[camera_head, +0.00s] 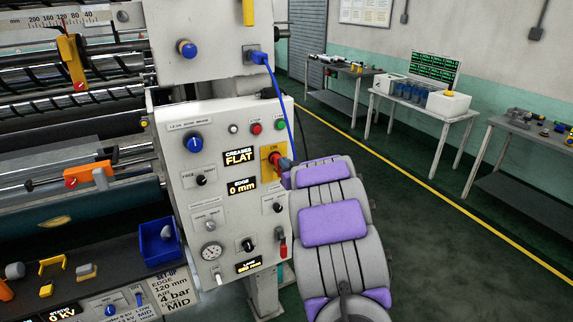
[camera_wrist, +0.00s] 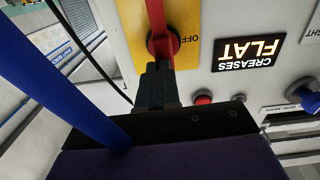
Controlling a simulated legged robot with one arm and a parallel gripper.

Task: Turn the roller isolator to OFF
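The roller isolator is a red handle (camera_wrist: 156,22) on a yellow plate (camera_wrist: 185,12), seen close up and upside down in the wrist view. The handle lies roughly along the picture's vertical, and OFF is printed beside it. In the head view the red handle (camera_head: 276,159) sits on the yellow plate (camera_head: 266,175) under an ON label. My gripper (camera_wrist: 156,72) has its dark fingertips at the near end of the handle, overlapping it. Whether they are closed on it cannot be told.
The grey panel holds a blue knob (camera_head: 194,142), a red button (camera_head: 256,128), a green button (camera_head: 280,125) and a FLAT display (camera_head: 239,157). A blue cable (camera_head: 281,92) hangs close to my gripper. Open floor lies to the right, before the benches.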

